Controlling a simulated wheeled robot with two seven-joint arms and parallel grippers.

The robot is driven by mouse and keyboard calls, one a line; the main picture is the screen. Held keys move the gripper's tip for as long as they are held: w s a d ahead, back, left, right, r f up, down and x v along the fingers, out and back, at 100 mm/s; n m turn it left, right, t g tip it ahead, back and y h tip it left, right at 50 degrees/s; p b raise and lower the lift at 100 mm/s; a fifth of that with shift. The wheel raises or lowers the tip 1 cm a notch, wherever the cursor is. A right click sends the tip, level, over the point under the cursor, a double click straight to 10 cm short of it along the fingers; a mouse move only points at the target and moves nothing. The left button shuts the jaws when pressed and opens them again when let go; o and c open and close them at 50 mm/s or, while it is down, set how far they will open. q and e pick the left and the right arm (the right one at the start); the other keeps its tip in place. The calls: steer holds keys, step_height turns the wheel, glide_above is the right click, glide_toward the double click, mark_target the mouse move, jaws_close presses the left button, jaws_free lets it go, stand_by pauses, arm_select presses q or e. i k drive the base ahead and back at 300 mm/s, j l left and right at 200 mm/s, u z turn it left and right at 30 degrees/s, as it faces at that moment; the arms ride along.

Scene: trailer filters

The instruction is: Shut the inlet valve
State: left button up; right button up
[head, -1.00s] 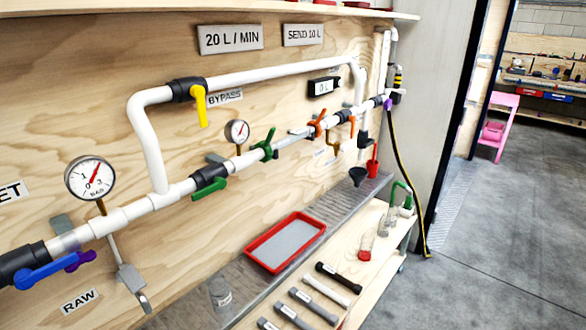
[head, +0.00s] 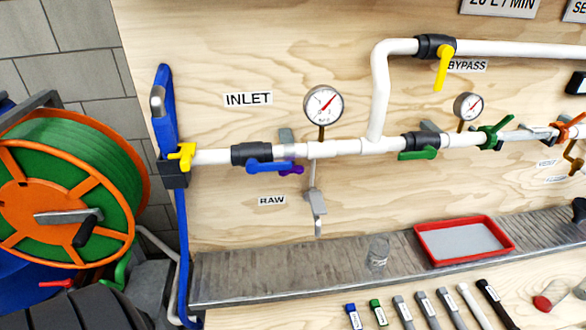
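The inlet valve has a dark body on the white pipe with a blue lever handle (head: 268,166), below and right of the INLET label (head: 248,99). The blue lever lies roughly along the pipe. A small purple handle (head: 291,170) sits just right of it, above the RAW label (head: 272,200). A round pressure gauge (head: 323,104) stands above the pipe to the right. Neither of my grippers is in the head view.
A green hose reel with an orange frame (head: 45,205) stands at the left. A red tray (head: 463,240) and a clear jar (head: 377,252) sit on the grey ledge (head: 300,268). Labelled tools lie below. A yellow bypass handle (head: 442,66) hangs down; a green handle (head: 417,154) lies along the pipe.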

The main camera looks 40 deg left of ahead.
mark_target(253, 166)
steer(key=j+u, duration=0.2)
steer(key=u, duration=0.2)
steer(key=j+u, duration=0.15)
steer(key=u, duration=0.25)
steer(key=j+u, duration=0.2)
steer(key=u, duration=0.2)
